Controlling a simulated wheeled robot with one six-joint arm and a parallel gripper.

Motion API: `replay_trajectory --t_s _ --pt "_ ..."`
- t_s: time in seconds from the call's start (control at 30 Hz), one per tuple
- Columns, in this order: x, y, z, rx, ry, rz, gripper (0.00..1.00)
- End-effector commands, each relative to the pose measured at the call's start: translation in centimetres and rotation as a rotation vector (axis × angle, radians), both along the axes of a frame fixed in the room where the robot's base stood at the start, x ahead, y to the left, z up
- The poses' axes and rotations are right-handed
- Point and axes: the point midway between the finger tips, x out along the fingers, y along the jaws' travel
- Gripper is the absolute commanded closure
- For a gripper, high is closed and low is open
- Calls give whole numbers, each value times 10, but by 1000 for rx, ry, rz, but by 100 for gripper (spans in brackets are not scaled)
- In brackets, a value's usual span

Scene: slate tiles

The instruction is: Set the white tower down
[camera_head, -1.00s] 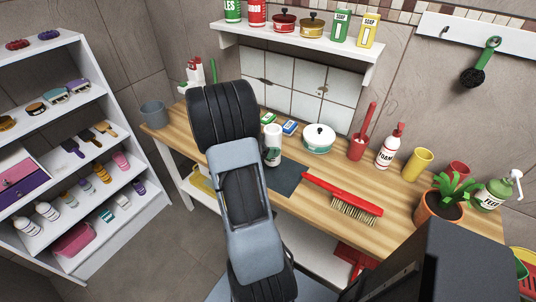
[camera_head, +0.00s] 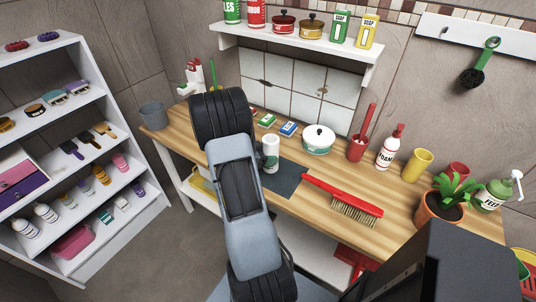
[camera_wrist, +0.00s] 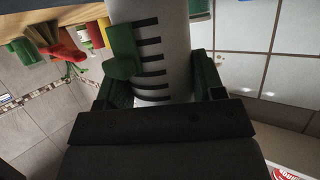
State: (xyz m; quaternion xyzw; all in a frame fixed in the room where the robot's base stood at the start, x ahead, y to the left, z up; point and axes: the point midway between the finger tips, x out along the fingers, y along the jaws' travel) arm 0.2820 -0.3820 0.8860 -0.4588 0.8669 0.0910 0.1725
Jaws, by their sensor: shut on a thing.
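The white tower (camera_head: 271,154) is an upright white cylinder with a green mark. In the head view it shows at the right edge of my arm, over the dark mat (camera_head: 284,180) on the bench. In the wrist view the white tower (camera_wrist: 174,50) has black stripes and a green patch and stands between the fingers of my gripper (camera_wrist: 160,85), which is shut on it. I cannot tell whether the tower's base touches the mat.
On the wooden bench (camera_head: 210,165), small green and blue boxes (camera_head: 288,129) and a white-lidded pot (camera_head: 318,139) stand close behind the tower. A red brush (camera_head: 343,198) lies to the right. A grey cup (camera_head: 153,115) stands at the far left.

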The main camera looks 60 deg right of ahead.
Motion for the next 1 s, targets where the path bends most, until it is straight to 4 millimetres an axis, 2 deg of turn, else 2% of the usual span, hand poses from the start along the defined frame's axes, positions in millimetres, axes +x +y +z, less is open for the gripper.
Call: replay_trajectory --t_s 0.07,0.1,0.37,0.7,1.0 --pt "0 0 -3 0 0 0 64" --pt "0 0 -3 0 0 0 37" --pt "0 0 -3 0 0 0 12" --pt "2 2 3 0 0 2 12" --pt "30 43 23 -1 -2 6 12"
